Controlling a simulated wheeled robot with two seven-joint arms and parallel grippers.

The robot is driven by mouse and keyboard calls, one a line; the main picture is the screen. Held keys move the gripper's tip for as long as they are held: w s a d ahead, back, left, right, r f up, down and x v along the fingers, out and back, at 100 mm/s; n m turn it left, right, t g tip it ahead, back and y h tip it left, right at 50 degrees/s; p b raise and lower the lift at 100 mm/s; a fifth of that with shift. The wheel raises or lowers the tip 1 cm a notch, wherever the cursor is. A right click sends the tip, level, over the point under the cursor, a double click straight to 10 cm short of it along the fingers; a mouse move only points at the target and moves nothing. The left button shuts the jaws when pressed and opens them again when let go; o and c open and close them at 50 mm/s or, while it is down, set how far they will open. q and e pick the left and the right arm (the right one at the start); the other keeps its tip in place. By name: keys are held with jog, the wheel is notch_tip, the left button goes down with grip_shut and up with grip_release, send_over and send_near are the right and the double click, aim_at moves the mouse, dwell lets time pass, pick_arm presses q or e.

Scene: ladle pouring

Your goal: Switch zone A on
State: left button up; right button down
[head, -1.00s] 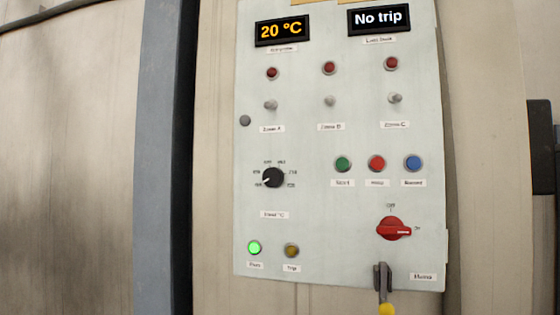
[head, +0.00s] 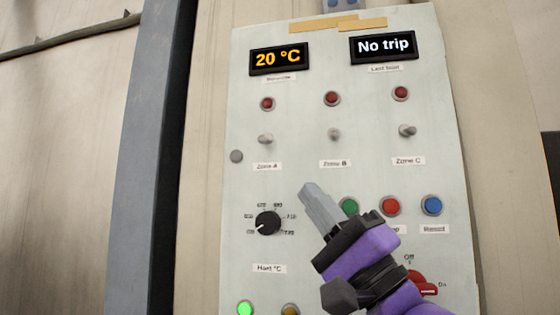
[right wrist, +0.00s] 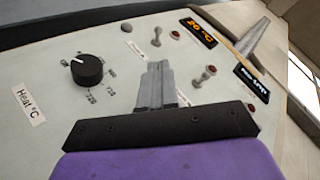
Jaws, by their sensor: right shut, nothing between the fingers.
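The Zone A switch (head: 265,139) is a small grey toggle on the panel's left side, above its "Zone A" label (head: 267,167). A dark red lamp (head: 267,103) sits above it. In the right wrist view the Zone A toggle (right wrist: 157,36) stands beyond my fingers, apart from them. My right gripper (head: 308,190) is shut and empty, in front of the panel, below and right of the Zone A toggle. In the right wrist view its fingers (right wrist: 156,72) are together. My left gripper is not in view.
Toggles for Zone B (head: 334,134) and Zone C (head: 407,130) are to the right. The heat dial (head: 267,223) is left of my gripper. Green (head: 348,206), red (head: 390,206) and blue (head: 432,205) buttons are close on its right. The red main switch (head: 422,284) is partly hidden by my arm.

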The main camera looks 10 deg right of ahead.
aim_at(280, 155)
jog(key=p+x, duration=0.6)
jog(key=x, duration=0.4)
jog(key=shift+w+a, duration=0.1)
jog(key=shift+f, duration=0.1)
